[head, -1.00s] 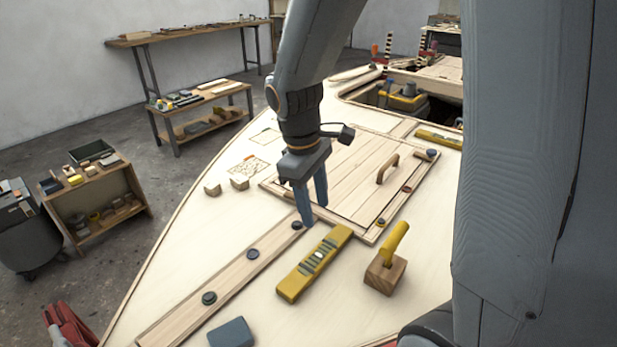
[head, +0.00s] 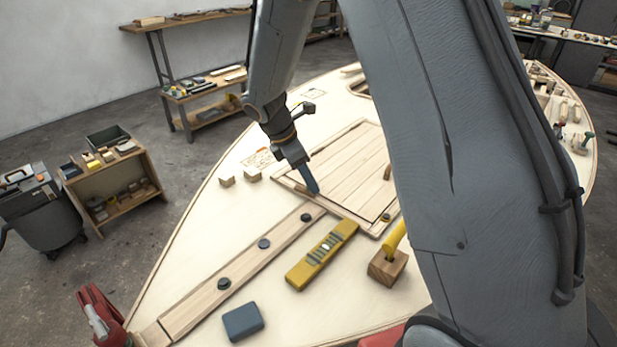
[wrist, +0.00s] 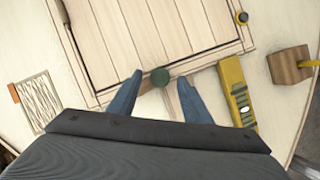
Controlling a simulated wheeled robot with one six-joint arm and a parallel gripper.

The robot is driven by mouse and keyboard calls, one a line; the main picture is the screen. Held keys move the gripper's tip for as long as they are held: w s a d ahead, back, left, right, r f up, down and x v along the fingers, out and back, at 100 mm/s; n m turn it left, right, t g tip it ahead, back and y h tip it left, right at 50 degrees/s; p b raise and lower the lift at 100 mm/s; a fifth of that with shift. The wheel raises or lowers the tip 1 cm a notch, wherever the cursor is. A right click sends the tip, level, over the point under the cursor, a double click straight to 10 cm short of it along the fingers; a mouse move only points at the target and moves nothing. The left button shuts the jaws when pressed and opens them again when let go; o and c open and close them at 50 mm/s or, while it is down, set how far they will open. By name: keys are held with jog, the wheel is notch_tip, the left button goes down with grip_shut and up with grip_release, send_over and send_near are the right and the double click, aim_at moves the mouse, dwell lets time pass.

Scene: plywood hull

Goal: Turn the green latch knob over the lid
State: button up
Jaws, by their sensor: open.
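The green latch knob (wrist: 160,77) is round and sits at the near edge of the wooden lid (wrist: 150,30) in the wrist view. My gripper (wrist: 154,91) is open, with one blue finger on each side of the knob; no contact is clear. In the head view my gripper (head: 315,191) points down at the near-left edge of the lid (head: 345,165), and I cannot make out the green knob there. A second, dark knob with yellow (wrist: 242,17) is at the lid's right corner.
A yellow level (head: 322,256) lies close to the right of my gripper. A wooden block with a yellow handle (head: 387,268) stands farther right. A plank (head: 245,262) with dark knobs runs toward the lid. A blue-grey block (head: 243,322) lies in front.

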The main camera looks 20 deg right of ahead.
jog(key=shift+d+f, duration=0.15)
jog(key=shift+f, duration=0.2)
jog(key=c, duration=1.1)
